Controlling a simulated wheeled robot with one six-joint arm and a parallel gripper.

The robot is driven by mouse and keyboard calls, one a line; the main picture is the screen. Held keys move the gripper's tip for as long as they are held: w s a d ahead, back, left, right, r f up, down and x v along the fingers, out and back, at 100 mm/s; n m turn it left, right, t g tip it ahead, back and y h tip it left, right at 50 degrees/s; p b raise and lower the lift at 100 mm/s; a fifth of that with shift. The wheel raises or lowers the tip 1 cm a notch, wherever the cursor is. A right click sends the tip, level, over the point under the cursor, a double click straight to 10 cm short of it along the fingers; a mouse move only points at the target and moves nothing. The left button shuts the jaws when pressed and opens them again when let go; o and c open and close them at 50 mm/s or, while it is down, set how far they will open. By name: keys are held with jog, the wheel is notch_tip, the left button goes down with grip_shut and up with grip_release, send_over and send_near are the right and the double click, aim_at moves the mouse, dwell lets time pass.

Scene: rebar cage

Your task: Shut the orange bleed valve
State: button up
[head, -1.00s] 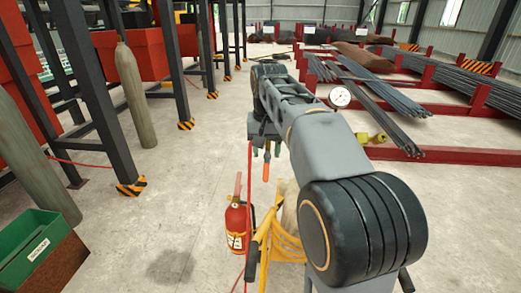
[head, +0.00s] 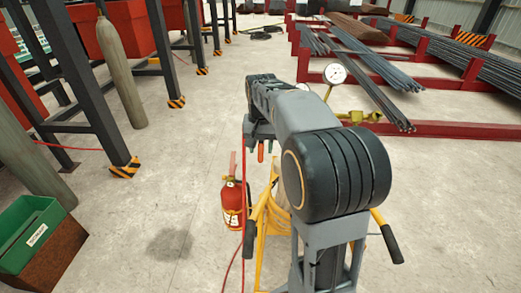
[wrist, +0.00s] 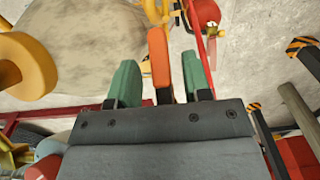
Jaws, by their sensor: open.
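The orange valve lever (head: 261,152) shows as a small upright orange piece under the end of my arm in the head view. In the wrist view the orange lever (wrist: 159,60) stands between the two green fingers of my gripper (wrist: 158,72). There is a gap on each side of it, so my gripper is open around or in line with it. I cannot tell its exact depth between the fingers. The lever's lower end is hidden behind the grey palm in the wrist view. The valve body is not clearly visible.
A red fire extinguisher (head: 235,205) and a yellow frame (head: 262,215) stand below my gripper. A round gauge (head: 335,74) on yellow pipework (head: 358,116) is right of my arm. Red racks hold rebar (head: 368,85). A green bin (head: 30,232) is at left. The middle floor is clear.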

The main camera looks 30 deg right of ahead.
jog(key=shift+f, duration=0.9)
jog(key=shift+c, duration=0.3)
grip_shut()
